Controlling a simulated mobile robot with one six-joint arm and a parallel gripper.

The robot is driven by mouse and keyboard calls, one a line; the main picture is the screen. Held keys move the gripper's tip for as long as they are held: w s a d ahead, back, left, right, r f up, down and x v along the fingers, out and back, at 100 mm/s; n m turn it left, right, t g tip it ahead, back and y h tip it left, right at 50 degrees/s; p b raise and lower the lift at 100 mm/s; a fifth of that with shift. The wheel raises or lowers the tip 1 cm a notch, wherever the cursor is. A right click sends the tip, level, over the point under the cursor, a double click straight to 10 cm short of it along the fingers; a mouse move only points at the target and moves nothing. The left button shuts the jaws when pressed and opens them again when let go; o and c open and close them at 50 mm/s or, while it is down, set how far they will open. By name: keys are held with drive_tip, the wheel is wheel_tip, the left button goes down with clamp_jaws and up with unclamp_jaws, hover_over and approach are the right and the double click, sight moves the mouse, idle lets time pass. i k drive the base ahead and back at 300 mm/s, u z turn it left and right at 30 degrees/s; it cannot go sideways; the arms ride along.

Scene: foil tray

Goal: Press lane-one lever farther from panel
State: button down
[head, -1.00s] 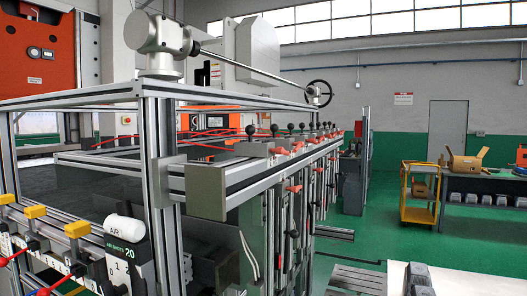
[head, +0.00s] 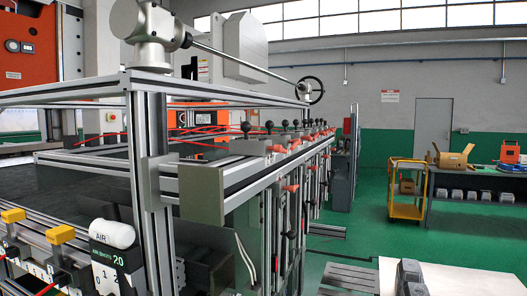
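A row of black-knobbed levers (head: 246,127) with orange-red fittings (head: 278,148) runs away along the machine's right-hand rail. On the left, a front rail carries yellow blocks (head: 60,234) with red-ended rods below. A dark panel (head: 105,258) marked "AIR SHOTS 20", with digits beneath, stands beside them under a white rounded cap (head: 112,233). I cannot tell which lever is the lane-one lever farther from the panel. My gripper is not in view.
An aluminium post (head: 150,190) and the rail's grey end block (head: 201,195) stand close in front. Green floor (head: 365,215) is open to the right. A pale tabletop (head: 455,278) with dark grey pieces (head: 411,274) is at lower right. A yellow cart (head: 405,190) stands farther back.

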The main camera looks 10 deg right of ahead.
sight(282, 150)
drive_tip(key=u, duration=0.65)
drive_tip(key=k, duration=1.3)
drive_tip(key=z, duration=0.35)
drive_tip(key=i, duration=1)
drive_tip(key=z, duration=0.1)
